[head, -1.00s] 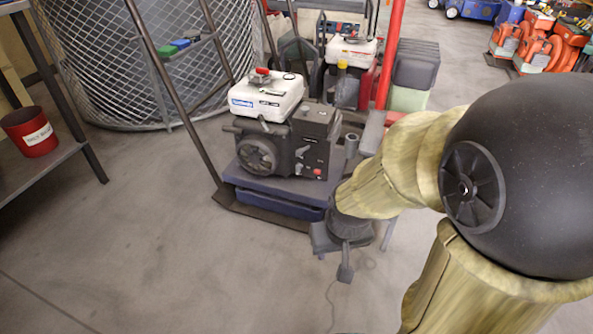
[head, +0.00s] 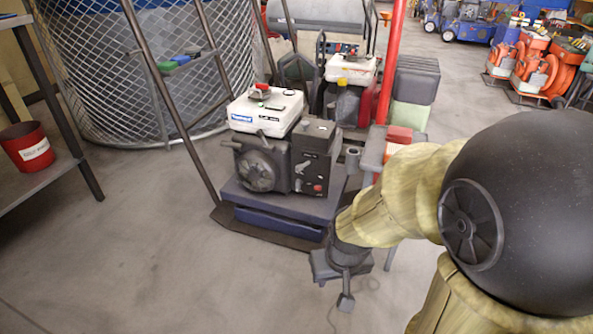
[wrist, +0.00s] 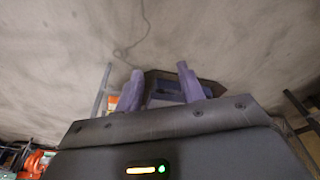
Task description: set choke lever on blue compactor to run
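The compactor with a blue base plate (head: 290,203) stands in the middle of the head view. It carries a dark engine (head: 262,167) and a white tank (head: 267,112) with a red cap. A dark control panel (head: 313,170) with a red knob (head: 317,187) faces me; I cannot tell which small part is the choke lever. My gripper (head: 345,288) hangs in front of the compactor's right corner, apart from the panel and pointing down. In the wrist view, my gripper's (wrist: 161,86) two purple fingers stand apart with no object visibly held.
A slanted dark handle bar (head: 160,85) rises left of the compactor. A shelf with a red bucket (head: 27,147) is at far left. A mesh cage (head: 110,70) and another machine (head: 350,70) stand behind. Grey floor is open in front and at left.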

